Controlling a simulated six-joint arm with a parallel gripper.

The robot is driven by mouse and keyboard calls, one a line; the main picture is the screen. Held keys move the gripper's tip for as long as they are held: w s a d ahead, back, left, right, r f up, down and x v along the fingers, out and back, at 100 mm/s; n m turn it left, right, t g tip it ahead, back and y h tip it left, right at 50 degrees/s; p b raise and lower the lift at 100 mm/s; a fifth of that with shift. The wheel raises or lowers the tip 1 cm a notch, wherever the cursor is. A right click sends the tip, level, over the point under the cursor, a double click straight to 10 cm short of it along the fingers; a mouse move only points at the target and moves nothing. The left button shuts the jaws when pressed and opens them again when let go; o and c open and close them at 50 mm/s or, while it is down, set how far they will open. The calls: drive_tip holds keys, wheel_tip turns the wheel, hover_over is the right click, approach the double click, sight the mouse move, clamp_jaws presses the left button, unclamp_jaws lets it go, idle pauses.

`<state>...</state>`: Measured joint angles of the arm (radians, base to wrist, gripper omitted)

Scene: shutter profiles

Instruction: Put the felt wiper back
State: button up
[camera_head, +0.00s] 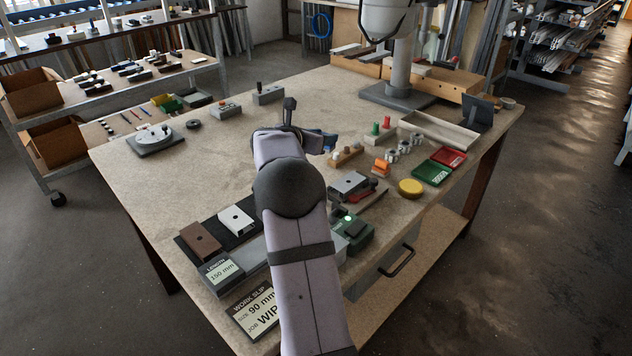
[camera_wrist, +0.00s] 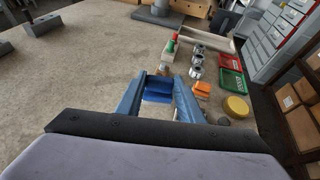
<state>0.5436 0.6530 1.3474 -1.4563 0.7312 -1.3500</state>
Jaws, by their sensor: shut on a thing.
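My gripper (camera_wrist: 160,92) is shut on a small blue block, the felt wiper (camera_wrist: 158,88), held between its two blue fingers. In the head view my gripper (camera_head: 322,141) is over the middle of the bench, left of a wooden rack (camera_head: 347,156) with pegs; my arm partly covers the view there. Whether the wiper touches anything is hidden.
Right of the gripper are metal cylinders (camera_head: 392,154), an orange piece (camera_head: 381,167), a yellow disc (camera_head: 410,188), green (camera_head: 432,173) and red (camera_head: 449,156) trays. Grey tray (camera_head: 440,131) lies behind. Profiles (camera_head: 237,220) and a work slip (camera_head: 258,309) lie in front.

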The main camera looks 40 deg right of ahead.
drive_tip(key=shift+w+a+f+n+t+y+b, duration=0.1)
drive_tip(key=shift+w+a+f+n+t+b, duration=0.2)
drive_tip(key=shift+f, duration=1.45)
drive_tip(key=shift+w+a+f+n+t+y+b, duration=0.15)
drive_tip(key=shift+w+f+n+t, duration=0.25)
drive_tip(key=shift+f, duration=1.3)
drive_tip(key=shift+w+a+f+n+t+y+b, duration=0.1)
drive_tip(key=shift+w+f+n+t+b, duration=0.3)
drive_tip(key=shift+f, duration=1.35)
drive_tip(key=shift+w+f, duration=0.1)
drive_tip(key=shift+f, duration=0.05)
drive_tip(key=o, duration=1.1)
drive_tip(key=shift+c, duration=0.2)
